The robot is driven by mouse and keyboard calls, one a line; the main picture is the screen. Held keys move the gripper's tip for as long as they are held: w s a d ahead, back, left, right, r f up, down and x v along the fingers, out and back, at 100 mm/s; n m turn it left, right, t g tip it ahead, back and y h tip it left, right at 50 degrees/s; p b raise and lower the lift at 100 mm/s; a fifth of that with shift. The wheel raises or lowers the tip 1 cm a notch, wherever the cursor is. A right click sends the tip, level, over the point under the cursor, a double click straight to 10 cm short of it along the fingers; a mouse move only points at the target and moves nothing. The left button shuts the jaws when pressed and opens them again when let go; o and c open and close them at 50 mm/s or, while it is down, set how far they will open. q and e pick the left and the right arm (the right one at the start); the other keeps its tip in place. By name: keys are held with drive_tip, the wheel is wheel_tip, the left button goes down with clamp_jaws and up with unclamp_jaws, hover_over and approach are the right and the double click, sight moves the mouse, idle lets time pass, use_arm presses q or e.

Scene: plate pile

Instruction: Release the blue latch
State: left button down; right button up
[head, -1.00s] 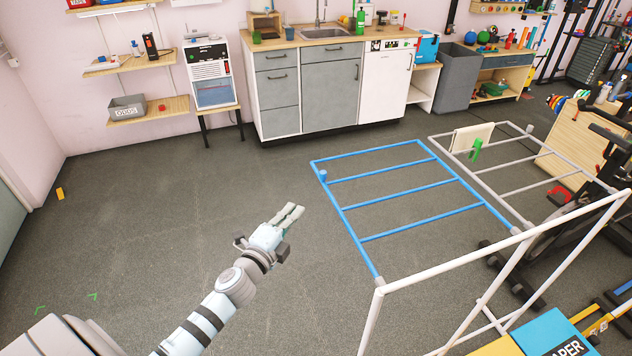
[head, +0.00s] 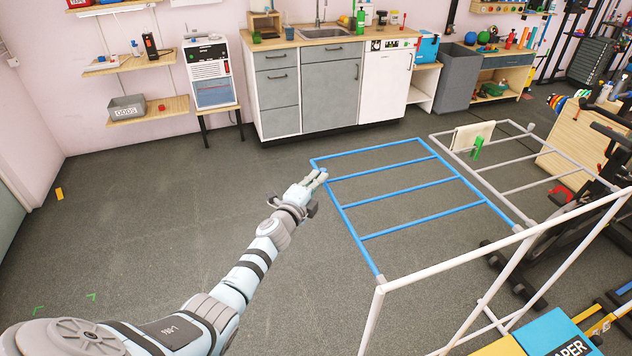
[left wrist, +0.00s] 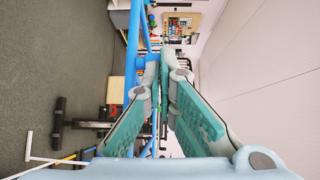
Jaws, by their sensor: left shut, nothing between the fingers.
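A blue folding rack frame (head: 420,221) with several crossbars reaches out level from a white rack. The blue latch, a small blue knob on the frame's left bar near its far corner, is now mostly covered by my left gripper (head: 319,177). My left gripper is shut and empty, its fingertips at the latch; whether they touch it I cannot tell. In the left wrist view the teal-padded fingers (left wrist: 159,66) come together, with blue frame bars (left wrist: 132,45) just beyond and left of the tips. My right gripper is not in view.
The white rack's front rail (head: 455,263) stands at the right. A grey rack wing (head: 520,186) with a cloth (head: 473,137) and a green clip (head: 477,148) lies beyond. A kitchen counter (head: 320,38) stands at the back.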

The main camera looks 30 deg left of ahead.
use_arm(q)
drive_tip(key=w+a+b, duration=0.1)
drive_tip(key=w+a, duration=0.1)
drive_tip(key=shift+w+a+b, duration=0.15)
drive_tip(key=shift+a+b, duration=0.15)
drive_tip(key=shift+a, duration=0.1)
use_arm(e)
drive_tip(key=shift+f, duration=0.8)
use_arm(q)
drive_tip(key=shift+r, duration=0.1)
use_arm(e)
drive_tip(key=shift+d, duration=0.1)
use_arm(q)
drive_tip(key=s+p, duration=0.3)
drive_tip(key=s, duration=1.1)
drive_tip(key=shift+d+r+p, duration=0.2)
drive_tip(key=shift+d+p, duration=0.15)
drive_tip(key=shift+d, duration=0.05)
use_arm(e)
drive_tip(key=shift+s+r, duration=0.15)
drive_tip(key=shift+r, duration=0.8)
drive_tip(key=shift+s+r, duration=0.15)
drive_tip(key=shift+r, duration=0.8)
